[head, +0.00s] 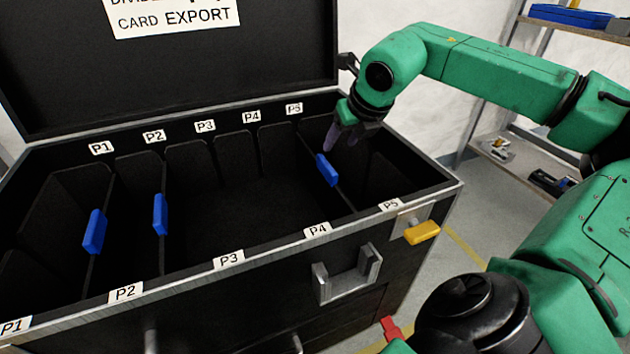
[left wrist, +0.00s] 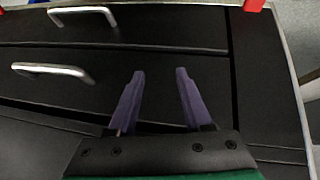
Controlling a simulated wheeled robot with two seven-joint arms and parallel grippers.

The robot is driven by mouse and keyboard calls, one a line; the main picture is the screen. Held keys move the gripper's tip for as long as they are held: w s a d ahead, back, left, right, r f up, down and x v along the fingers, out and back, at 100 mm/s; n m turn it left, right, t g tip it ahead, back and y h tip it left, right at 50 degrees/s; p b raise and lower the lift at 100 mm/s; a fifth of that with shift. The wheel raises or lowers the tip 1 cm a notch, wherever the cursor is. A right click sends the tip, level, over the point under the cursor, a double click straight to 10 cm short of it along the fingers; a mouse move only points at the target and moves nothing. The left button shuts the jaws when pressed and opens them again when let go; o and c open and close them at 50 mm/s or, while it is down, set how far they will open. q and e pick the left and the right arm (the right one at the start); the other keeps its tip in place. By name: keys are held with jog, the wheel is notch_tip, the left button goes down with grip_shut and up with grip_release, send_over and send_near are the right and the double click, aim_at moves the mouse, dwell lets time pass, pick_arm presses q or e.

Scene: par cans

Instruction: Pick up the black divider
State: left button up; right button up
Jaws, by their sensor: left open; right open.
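A black divider with a blue tab (head: 327,171) stands in the P5 slot of the open black case (head: 270,240) in the head view. Two more black dividers with blue tabs stand in the P1 (head: 94,232) and P2 (head: 160,214) slots. My right gripper (head: 345,140) is open over the right part of the case, fingers down, just behind and above the P5 divider's tab. I cannot tell whether it touches the divider. My left gripper (left wrist: 160,76) is open and empty in the left wrist view, in front of black drawer fronts.
The case lid (head: 170,70) stands open at the back with a white label (head: 175,16). A yellow latch (head: 421,232) and a metal handle (head: 347,273) stick out from the case front. Slots P3 and P4 look empty. Shelves stand on the right.

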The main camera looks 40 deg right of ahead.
aim_at(327, 164)
jog(key=x, duration=1.3)
jog(key=shift+w+f, duration=0.1)
jog(key=shift+f, duration=0.2)
jog(key=shift+r, duration=0.1)
grip_shut()
